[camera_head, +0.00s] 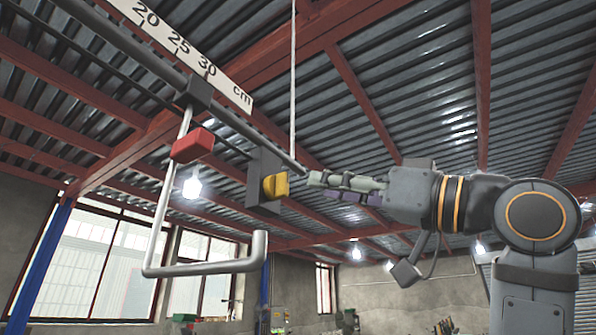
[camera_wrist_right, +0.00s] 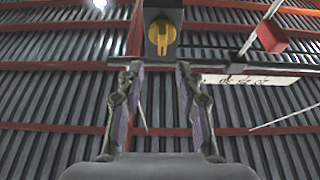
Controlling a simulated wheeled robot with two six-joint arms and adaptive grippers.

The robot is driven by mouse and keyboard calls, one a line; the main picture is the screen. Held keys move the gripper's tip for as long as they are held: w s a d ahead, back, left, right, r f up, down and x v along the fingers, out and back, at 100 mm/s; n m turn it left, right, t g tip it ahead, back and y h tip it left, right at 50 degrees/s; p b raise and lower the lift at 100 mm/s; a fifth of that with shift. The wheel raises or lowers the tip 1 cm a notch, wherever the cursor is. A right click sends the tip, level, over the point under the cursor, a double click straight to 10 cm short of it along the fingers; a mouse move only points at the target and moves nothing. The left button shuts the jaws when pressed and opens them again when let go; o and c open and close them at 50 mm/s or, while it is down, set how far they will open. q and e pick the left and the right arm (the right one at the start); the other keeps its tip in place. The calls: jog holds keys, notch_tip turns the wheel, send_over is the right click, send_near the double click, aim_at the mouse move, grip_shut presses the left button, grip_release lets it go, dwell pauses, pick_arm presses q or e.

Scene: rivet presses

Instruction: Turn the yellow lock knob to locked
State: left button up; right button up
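The yellow lock knob (camera_head: 276,186) sits on the face of a dark grey box (camera_head: 257,165) mounted on an overhead bar. In the right wrist view the knob (camera_wrist_right: 162,36) shows as a round disc with a raised grip bar standing roughly upright. My right gripper (camera_head: 312,180) comes in from the right, its fingertips just right of the knob in the head view. In the wrist view my right gripper (camera_wrist_right: 158,70) is open and empty, with the knob beyond the gap between its fingertips. No contact with the knob shows. My left gripper is in neither view.
A red block (camera_head: 192,145) sits on a grey bent handle rod (camera_head: 163,215), left of the knob. A white centimetre scale (camera_head: 190,50) runs along the bar (camera_head: 150,60) above. A thin pale vertical rod or cord (camera_head: 293,80) hangs near the box. Space below my right gripper looks clear.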

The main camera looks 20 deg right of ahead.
aim_at(287, 183)
jog(key=p+x, duration=0.1)
jog(key=x, duration=0.3)
jog(key=p+x, duration=0.2)
jog(key=x, duration=0.1)
jog(key=shift+w+a+f, duration=0.1)
jog(key=shift+w+a, duration=0.05)
jog(key=shift+a, duration=0.35)
jog(key=shift+w, duration=0.1)
jog(key=shift+d, duration=0.35)
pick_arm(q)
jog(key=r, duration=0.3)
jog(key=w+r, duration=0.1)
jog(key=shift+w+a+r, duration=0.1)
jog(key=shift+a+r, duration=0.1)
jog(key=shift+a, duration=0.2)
pick_arm(e)
jog(key=shift+a, duration=0.2)
grip_shut()
